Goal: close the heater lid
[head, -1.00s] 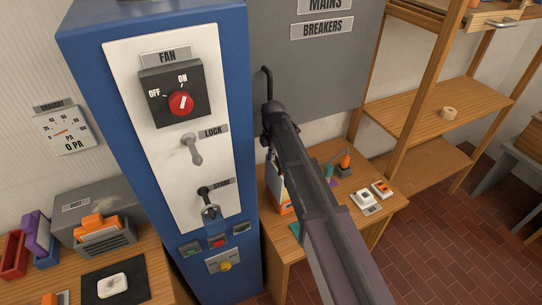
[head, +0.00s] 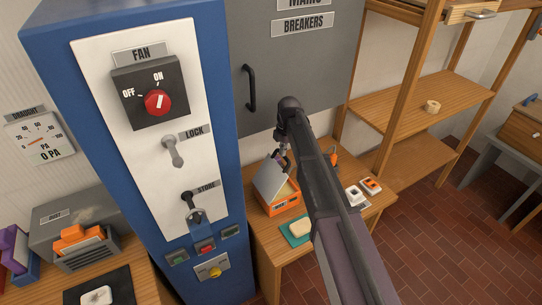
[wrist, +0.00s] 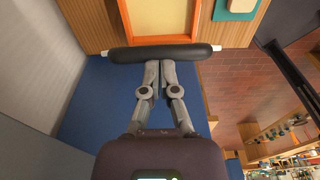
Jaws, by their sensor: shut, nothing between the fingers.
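The heater is an orange box (head: 283,202) on the wooden table, right of the blue cabinet in the head view. Its grey lid (head: 270,178) stands open, tilted up on the box's left side. In the wrist view the box's orange rim (wrist: 129,22) frames a pale yellow inside. A dark bar (wrist: 130,54) with pale ends, apparently the lid's upper edge, crosses just beyond my fingertips. My gripper (wrist: 158,66) is shut and empty, close to that bar; I cannot tell whether they touch. In the head view my gripper (head: 282,150) is small, above the box and partly hidden by my arm.
The blue cabinet (head: 230,120) stands close on the left, with the grey breaker door and its handle (head: 250,88) behind. A teal board (head: 290,238) with a pale block lies in front of the box. Small devices (head: 362,191) sit to the right.

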